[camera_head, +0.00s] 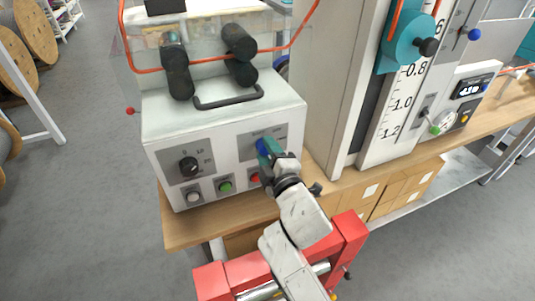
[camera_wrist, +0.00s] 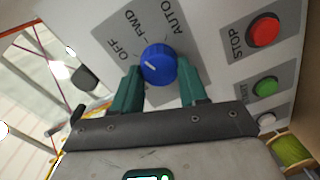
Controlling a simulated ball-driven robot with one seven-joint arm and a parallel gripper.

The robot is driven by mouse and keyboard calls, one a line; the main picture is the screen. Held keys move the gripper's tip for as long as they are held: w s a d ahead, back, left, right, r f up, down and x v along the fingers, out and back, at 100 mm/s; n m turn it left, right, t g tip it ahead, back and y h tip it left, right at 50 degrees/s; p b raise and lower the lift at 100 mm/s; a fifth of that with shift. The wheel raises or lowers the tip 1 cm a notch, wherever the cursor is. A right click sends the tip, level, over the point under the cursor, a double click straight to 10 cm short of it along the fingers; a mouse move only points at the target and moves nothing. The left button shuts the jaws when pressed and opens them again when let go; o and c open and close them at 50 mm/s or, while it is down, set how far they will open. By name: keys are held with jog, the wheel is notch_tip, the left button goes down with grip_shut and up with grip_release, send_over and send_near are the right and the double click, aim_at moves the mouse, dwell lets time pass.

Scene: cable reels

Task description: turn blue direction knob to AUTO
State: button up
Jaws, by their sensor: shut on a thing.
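The blue direction knob (camera_wrist: 158,60) is on the front of the white control box, between the two teal fingers of my gripper (camera_wrist: 161,75). The fingers are shut on its sides. Its white pointer mark is on the left side of its face, towards OFF in the wrist view. The FWD and AUTO labels lie above the knob, AUTO furthest right. In the head view my gripper (camera_head: 269,150) reaches the upper right of the box front. There the knob (camera_head: 261,145) is mostly hidden behind the fingers.
A red STOP button (camera_wrist: 263,31) and a green START button (camera_wrist: 265,87) are close to the knob. A black dial (camera_head: 188,166) sits left on the same box (camera_head: 225,118). A tall scaled column (camera_head: 397,112) stands to the right on the wooden bench (camera_head: 181,233).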

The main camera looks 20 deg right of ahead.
jog(key=m+b, duration=0.1)
jog(key=m, duration=0.3)
jog(key=m+b, duration=0.1)
jog(key=m, duration=0.3)
jog(key=m+y+b, duration=0.1)
jog(key=m+b, duration=0.1)
jog(key=m, duration=0.2)
jog(key=shift+d+f, duration=0.1)
jog(key=shift+d, duration=0.2)
jog(key=shift+m, duration=0.3)
jog(key=o, duration=1.1)
jog(key=shift+c, duration=0.2)
jog(key=shift+s, duration=0.1)
jog(key=s+b, duration=0.1)
jog(key=s, duration=0.9)
jog(key=shift+s+d+r, duration=0.15)
jog(key=shift+s+r, duration=0.15)
jog(key=shift+s, duration=0.05)
